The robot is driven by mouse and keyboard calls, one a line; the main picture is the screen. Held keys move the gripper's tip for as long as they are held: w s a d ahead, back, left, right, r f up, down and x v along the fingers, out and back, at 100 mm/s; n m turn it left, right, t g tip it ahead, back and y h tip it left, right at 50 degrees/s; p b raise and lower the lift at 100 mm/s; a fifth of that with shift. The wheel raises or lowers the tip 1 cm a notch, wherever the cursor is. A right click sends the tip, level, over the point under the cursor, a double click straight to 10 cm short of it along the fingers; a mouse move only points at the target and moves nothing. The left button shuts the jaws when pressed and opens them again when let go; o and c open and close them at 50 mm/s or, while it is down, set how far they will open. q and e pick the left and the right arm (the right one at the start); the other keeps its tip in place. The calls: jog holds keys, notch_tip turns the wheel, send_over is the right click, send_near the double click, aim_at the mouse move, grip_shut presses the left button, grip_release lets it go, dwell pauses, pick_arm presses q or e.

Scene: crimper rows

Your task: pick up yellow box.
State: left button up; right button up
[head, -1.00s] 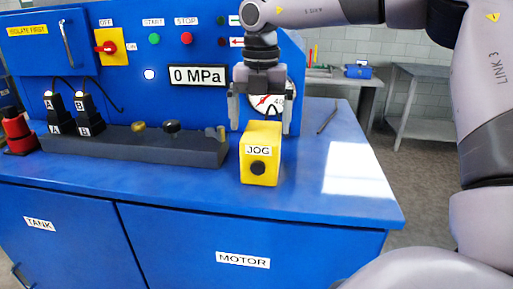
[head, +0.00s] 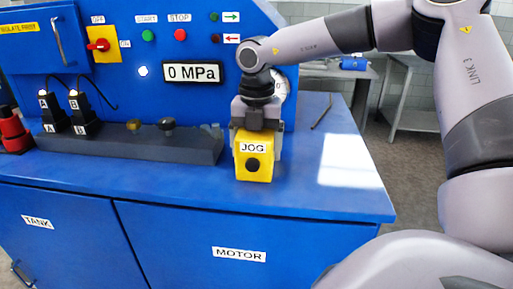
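The yellow box (head: 253,163) with a black button and a JOG label stands upright on the blue bench top, near the right end of the dark valve strip. My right gripper (head: 256,145) points down over it from above, with one finger beside each side of the box. The gripper's palm hides part of the box's top. The fingers look very near the box's sides, but I cannot tell whether they touch it. My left gripper is not in view.
The blue bench (head: 330,200) has free room right of the box, with a thin dark rod (head: 321,111) behind. The dark valve strip (head: 130,146) lies left of the box. The upright panel (head: 125,75) stands close behind the gripper, with a gauge partly hidden.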

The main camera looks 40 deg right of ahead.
jog(key=shift+r, duration=0.2)
jog(key=shift+c, duration=0.2)
jog(key=shift+w+r, duration=0.1)
jog(key=shift+r, duration=0.15)
notch_tip(320, 180, up, 19)
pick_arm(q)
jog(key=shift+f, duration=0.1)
